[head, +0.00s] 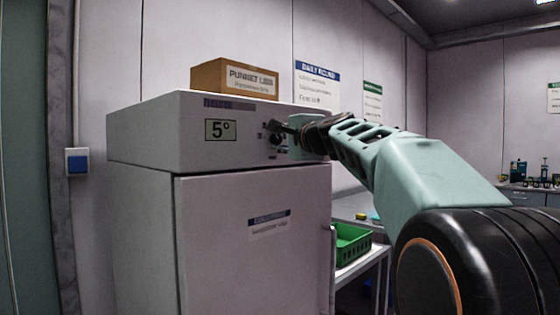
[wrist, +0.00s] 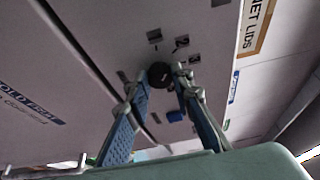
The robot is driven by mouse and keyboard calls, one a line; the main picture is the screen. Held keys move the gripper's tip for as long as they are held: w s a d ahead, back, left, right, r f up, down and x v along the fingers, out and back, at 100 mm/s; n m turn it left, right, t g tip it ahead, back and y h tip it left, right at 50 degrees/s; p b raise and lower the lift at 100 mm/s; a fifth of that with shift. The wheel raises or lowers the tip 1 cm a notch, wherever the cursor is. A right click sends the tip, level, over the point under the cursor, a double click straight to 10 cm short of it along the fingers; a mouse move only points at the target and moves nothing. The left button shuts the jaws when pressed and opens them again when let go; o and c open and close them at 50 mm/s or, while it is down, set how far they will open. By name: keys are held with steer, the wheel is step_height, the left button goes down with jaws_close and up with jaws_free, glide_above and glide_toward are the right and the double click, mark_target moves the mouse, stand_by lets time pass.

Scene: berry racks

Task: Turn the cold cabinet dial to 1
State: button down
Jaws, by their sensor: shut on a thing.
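The cold cabinet (head: 140,139) is a pale box with a door below and a front panel above. Its display (head: 221,130) reads 5°. The dark round dial (wrist: 160,73) sits on the panel to the right of the display, with small dark number labels around it. My gripper (head: 275,129) reaches the panel from the right. In the wrist view its two fingers close on the dial from both sides. The dial's pointer setting cannot be made out.
A cardboard box of punnet lids (head: 235,77) stands on the cabinet. A green crate (head: 352,245) sits on a low table to the right of the cabinet door. A blue switch (head: 77,162) is on the wall at left.

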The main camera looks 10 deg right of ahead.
steer(key=n+b, duration=0.1)
steer(key=b, duration=0.2)
steer(key=f+n+t+b, duration=0.1)
steer(key=n+b, duration=0.1)
steer(key=b, duration=0.2)
steer(key=shift+f+y, duration=0.1)
steer(key=shift+y, duration=0.2)
steer(key=n+y+b, duration=0.1)
steer(key=n+b, duration=0.1)
steer(key=b, duration=0.1)
steer(key=shift+t+b, duration=0.3)
steer(key=shift+r+n, duration=0.2)
steer(key=shift+n, duration=0.1)
steer(key=shift+r+b, duration=0.15)
steer(key=shift+b, duration=0.15)
steer(key=c, duration=1.7)
jaws_free()
steer(key=shift+d, duration=0.15)
